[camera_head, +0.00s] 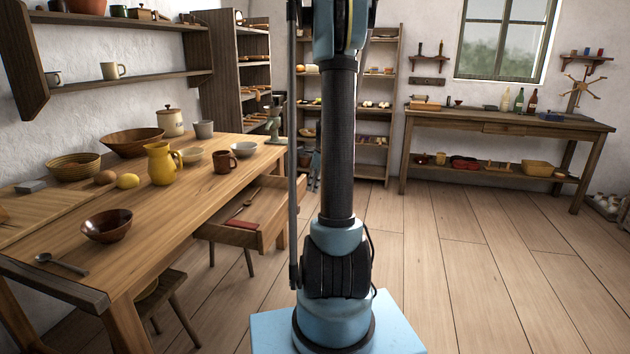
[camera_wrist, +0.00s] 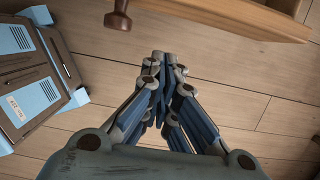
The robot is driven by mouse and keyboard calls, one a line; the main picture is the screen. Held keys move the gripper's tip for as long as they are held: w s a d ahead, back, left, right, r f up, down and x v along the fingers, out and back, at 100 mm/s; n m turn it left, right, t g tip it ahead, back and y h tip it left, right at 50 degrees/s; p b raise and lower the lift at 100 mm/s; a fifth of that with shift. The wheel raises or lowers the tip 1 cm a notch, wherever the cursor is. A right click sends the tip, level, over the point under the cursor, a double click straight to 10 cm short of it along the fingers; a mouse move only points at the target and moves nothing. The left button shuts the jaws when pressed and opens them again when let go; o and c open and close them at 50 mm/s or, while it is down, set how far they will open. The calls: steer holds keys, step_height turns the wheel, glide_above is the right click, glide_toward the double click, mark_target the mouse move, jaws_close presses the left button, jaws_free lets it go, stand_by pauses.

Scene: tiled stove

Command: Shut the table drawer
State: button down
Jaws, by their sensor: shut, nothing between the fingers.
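The table drawer (camera_head: 228,235) stands pulled out from the long side of the wooden table (camera_head: 130,228). A wooden spoon (camera_head: 247,203) and a small red item (camera_head: 242,224) lie inside it. In the wrist view the drawer's wooden front (camera_wrist: 225,16) crosses the top edge, with a dark round knob (camera_wrist: 118,18) sticking out from it. My gripper (camera_wrist: 165,60) is shut and empty, its fingertips pointing towards the drawer front and apart from the knob. In the head view the gripper (camera_head: 313,182) is mostly hidden behind my arm, beyond the drawer's right end.
A yellow jug (camera_head: 160,163), a brown bowl (camera_head: 107,226) and other crockery stand on the table. A stool (camera_head: 165,295) is under it. Shelves (camera_head: 375,110) and a workbench (camera_head: 505,122) line the back.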

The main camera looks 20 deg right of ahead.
steer(key=w+a+f, duration=0.1)
steer(key=a, duration=0.1)
steer(key=w+a+f, duration=0.1)
steer(key=a+f, duration=0.1)
steer(key=shift+w+a, duration=0.1)
steer(key=shift+w, duration=0.1)
stand_by(0.5)
